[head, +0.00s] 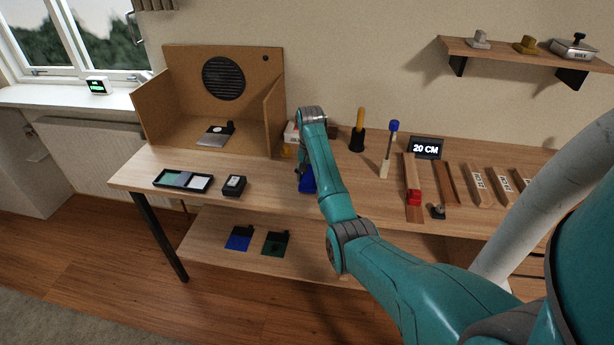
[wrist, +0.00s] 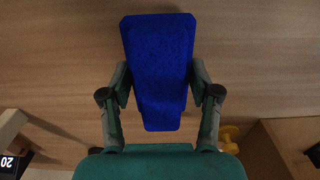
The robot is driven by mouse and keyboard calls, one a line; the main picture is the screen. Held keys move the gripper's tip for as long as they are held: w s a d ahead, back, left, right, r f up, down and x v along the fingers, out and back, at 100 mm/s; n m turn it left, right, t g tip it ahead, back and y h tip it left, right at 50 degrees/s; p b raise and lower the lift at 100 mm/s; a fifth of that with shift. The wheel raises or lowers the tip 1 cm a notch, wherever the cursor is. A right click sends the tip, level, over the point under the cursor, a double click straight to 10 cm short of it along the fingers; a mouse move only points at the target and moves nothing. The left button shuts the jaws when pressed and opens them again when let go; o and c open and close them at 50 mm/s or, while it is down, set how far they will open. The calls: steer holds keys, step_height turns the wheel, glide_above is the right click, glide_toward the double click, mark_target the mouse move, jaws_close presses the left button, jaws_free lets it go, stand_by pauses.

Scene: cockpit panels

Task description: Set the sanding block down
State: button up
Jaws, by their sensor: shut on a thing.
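The sanding block looks to be the blue wedge-like block (wrist: 160,60) in the middle of the wrist view. My gripper (wrist: 160,85) is shut on it, one finger on each narrow side. In the head view a small blue part of the block (head: 308,181) shows beside my arm, over the workbench (head: 270,185) near its front edge. My arm hides most of the gripper there. I cannot tell whether the block touches the bench top or hangs just above it.
A cardboard-brown booth (head: 182,104) with a round vent stands at the back left. A black tray (head: 161,180) and a small black box (head: 234,185) lie left of my arm. A yellow-handled tool (head: 360,128), a blue-topped tool (head: 392,140) and a "20 CM" sign (head: 425,148) stand right.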

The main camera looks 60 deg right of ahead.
steer(key=shift+f, duration=0.2)
steer(key=o, duration=1.1)
steer(key=shift+f, duration=0.1)
